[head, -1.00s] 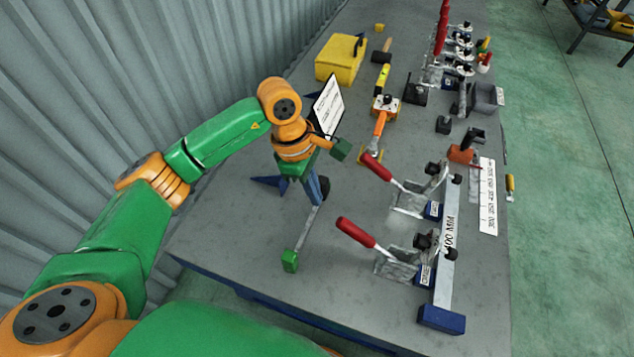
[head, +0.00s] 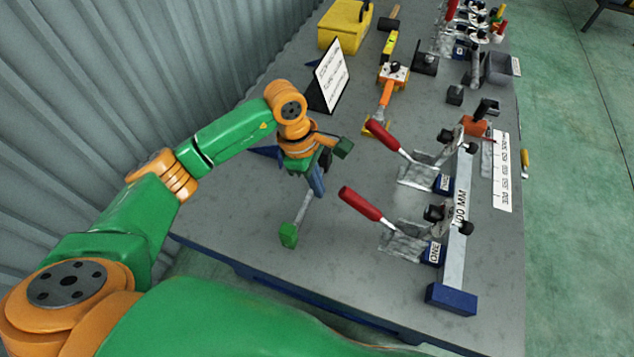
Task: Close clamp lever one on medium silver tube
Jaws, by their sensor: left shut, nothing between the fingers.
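The medium silver tube (head: 455,259) has a blue end block and a "00 MM" marking, and lies along the table's right side. Clamp lever one (head: 362,204) has a red handle slanting up to the left from a silver clamp (head: 401,242) beside the tube. A blue "ONE" label (head: 434,253) sits by it. Whether its black tip presses on the tube is unclear. My left gripper (head: 318,187) is shut and empty, pointing down left of the red handle and apart from it. My right gripper is out of view.
A second red-handled clamp (head: 417,174) stands just behind. A bar with a green end block (head: 289,236) lies below my left gripper. A sign (head: 330,75), a yellow box (head: 343,24) and an orange tool (head: 386,91) stand farther back. The table's front left is clear.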

